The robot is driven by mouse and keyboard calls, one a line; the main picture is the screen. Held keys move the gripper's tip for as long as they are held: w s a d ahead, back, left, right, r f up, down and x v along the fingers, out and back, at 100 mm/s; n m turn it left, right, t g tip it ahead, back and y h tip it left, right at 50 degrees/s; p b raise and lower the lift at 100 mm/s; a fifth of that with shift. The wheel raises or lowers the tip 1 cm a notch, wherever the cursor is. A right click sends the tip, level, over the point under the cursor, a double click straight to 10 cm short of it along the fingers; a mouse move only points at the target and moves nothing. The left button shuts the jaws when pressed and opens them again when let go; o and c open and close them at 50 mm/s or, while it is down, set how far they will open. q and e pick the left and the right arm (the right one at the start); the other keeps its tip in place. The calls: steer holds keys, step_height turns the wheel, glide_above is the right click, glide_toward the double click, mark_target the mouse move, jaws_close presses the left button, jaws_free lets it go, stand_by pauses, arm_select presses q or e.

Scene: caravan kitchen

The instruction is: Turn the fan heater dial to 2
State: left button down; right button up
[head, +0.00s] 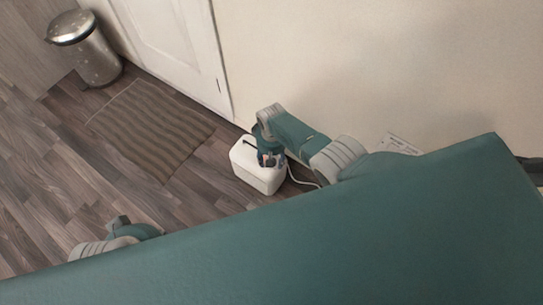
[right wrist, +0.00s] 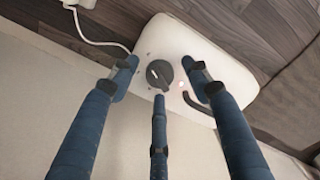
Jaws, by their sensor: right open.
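The white fan heater (head: 248,174) stands on the floor near the wall. Its top face (right wrist: 213,50) fills the upper middle of the right wrist view, with a round dark dial (right wrist: 159,74) that has a light pointer mark. Small marks surround the dial, too small to read. My right gripper (head: 268,160) is over the heater. In the right wrist view its open fingers (right wrist: 159,77) are spread around the dial, two at the sides and one below; I cannot tell whether any touches it. Part of my left arm shows at lower left in the head view, but its gripper's fingers do not.
A white cord (head: 303,182) runs from the heater toward the wall. A dark curved handle (right wrist: 191,94) and a small light (right wrist: 182,84) are near the dial. A brown mat (head: 150,128), metal bin (head: 88,48) and white door (head: 180,40) are at left. Floor between is clear.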

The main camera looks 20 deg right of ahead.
steer(key=shift+r, duration=0.15)
step_height(320, 180, up, 12)
stand_by(0.5)
stand_by(0.4)
